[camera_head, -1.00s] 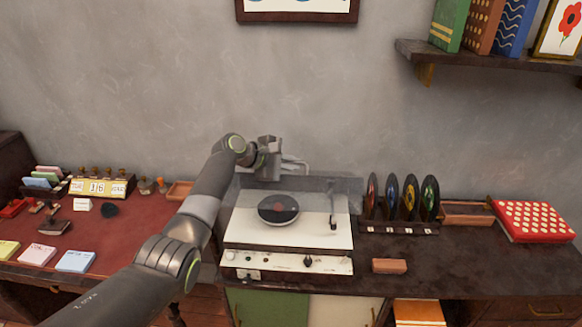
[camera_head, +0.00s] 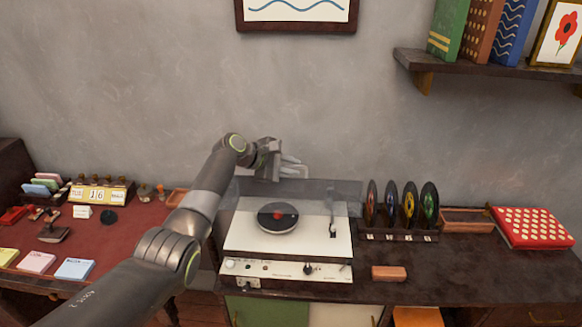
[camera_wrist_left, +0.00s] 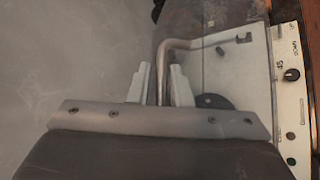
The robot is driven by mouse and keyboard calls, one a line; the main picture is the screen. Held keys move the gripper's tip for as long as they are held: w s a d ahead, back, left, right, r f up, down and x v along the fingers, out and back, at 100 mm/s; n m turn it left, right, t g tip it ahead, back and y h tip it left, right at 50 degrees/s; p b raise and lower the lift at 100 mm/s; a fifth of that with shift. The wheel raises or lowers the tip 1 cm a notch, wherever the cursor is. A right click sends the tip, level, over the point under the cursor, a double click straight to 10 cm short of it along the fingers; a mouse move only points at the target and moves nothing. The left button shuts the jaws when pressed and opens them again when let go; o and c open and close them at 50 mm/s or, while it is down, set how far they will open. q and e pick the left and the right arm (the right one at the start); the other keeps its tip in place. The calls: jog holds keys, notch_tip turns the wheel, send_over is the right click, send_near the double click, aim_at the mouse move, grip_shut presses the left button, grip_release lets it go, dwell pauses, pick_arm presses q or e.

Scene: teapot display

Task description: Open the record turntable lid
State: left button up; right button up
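The record turntable (camera_head: 245,236) is a white deck on the dark cabinet, with a dark record (camera_head: 278,218) on its platter. Its clear smoky lid (camera_head: 335,194) is raised and tilted up at the back, leaving the front of the deck uncovered. My left gripper (camera_head: 288,172) is at the lid's upper edge near the wall. My right gripper is in neither view.
A rack of coloured records (camera_head: 398,235) stands just right of the turntable. A small wooden block (camera_head: 389,273) lies in front of it. A red dotted box (camera_head: 532,227) is farther right. The grey wall (camera_head: 130,90) is close behind the lid.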

pick_arm(q)
jog(key=b+v, duration=0.2)
jog(key=v, duration=1.5)
jog(key=shift+b, duration=0.35)
jog(key=shift+s+a+r, duration=0.1)
jog(key=shift+r, duration=0.05)
